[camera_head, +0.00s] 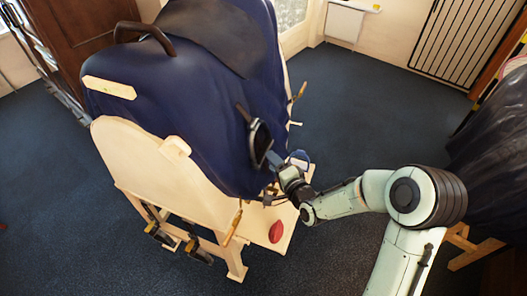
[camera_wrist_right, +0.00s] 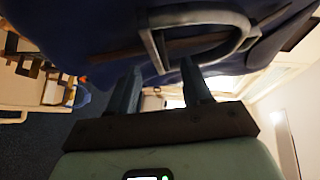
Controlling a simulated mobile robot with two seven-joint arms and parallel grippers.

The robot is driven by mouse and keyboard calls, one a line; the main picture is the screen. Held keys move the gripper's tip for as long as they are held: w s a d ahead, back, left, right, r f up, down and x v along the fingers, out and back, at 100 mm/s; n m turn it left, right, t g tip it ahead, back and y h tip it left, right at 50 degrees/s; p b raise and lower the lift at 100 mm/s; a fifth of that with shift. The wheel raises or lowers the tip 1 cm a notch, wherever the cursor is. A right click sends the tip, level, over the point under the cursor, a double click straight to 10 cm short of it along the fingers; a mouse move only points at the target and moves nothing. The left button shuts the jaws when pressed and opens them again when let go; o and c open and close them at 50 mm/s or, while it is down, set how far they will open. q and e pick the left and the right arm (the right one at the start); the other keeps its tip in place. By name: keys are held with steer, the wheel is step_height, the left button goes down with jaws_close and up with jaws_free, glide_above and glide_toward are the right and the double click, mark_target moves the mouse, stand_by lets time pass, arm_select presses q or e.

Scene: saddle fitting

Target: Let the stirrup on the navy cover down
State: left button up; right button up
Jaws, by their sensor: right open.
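The navy cover (camera_head: 165,85) drapes over a pale wooden stand. A dark stirrup (camera_head: 260,143) with a strap above it sits against the side of the cover facing my right arm. In the right wrist view the stirrup (camera_wrist_right: 240,20) is a grey loop across the top, lying close to the navy cloth (camera_wrist_right: 90,30). My right gripper (camera_head: 276,161) is at the lower edge of the stirrup. In the wrist view its fingers (camera_wrist_right: 160,68) are apart, with tips just below the loop. I cannot tell whether they touch it. My left gripper is out of view.
A dark curved handle (camera_head: 145,37) and a wooden bar (camera_head: 109,88) are at the cover's left end. A shelf low on the stand holds a red oval item (camera_head: 276,232). Wooden pegs (camera_head: 300,92) stick out on the far right side. Carpet is clear beyond them.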

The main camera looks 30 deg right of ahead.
mark_target(264, 151)
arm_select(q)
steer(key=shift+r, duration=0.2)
arm_select(e)
steer(key=w, duration=0.2)
steer(key=w+f, duration=0.1)
steer(key=w, duration=0.4)
steer(key=shift+w+d+f, duration=0.15)
steer(key=shift+w+f, duration=0.05)
steer(key=shift+f, duration=0.05)
